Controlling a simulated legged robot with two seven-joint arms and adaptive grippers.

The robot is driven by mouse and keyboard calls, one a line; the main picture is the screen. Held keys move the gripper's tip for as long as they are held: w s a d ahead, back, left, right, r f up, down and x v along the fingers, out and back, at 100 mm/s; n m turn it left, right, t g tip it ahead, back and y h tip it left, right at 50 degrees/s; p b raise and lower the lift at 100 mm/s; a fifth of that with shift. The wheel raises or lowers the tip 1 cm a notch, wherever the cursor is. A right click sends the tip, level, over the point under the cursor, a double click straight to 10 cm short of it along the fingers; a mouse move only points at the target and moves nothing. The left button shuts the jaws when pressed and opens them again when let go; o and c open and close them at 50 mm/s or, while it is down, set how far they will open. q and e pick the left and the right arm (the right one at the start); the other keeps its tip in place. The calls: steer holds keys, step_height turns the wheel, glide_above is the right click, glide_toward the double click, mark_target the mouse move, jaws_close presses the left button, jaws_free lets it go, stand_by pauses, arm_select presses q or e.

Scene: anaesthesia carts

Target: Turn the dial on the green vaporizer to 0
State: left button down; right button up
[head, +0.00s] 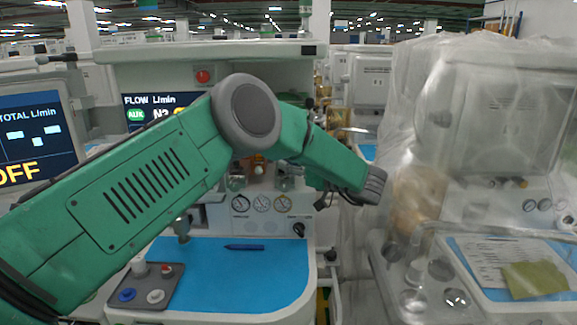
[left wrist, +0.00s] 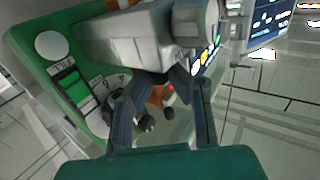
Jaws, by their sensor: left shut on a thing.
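The green vaporizer (left wrist: 28,42) fills the left of the left wrist view, seen tilted, with a white round spot and a green label on its face. In the head view my green left arm reaches across the machine and hides the vaporizer. My right gripper is not in view.
A blue worktop (head: 215,280) carries a pen (head: 244,247) and a grey tray (head: 183,291) with knobs. A monitor (head: 30,135) stands at left. A plastic-covered cart (head: 490,110) stands close at right. Gauges (head: 262,204) sit below my arm.

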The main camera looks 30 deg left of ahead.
arm_select(q)
steer(key=shift+f, duration=0.15)
steer(key=c, duration=1.5)
jaws_free()
steer(key=shift+a, duration=0.1)
steer(key=shift+w+a, duration=0.1)
steer(key=shift+r, duration=0.2)
step_height(320, 180, up, 8)
steer(key=shift+r, duration=0.7)
steer(key=shift+w, duration=0.1)
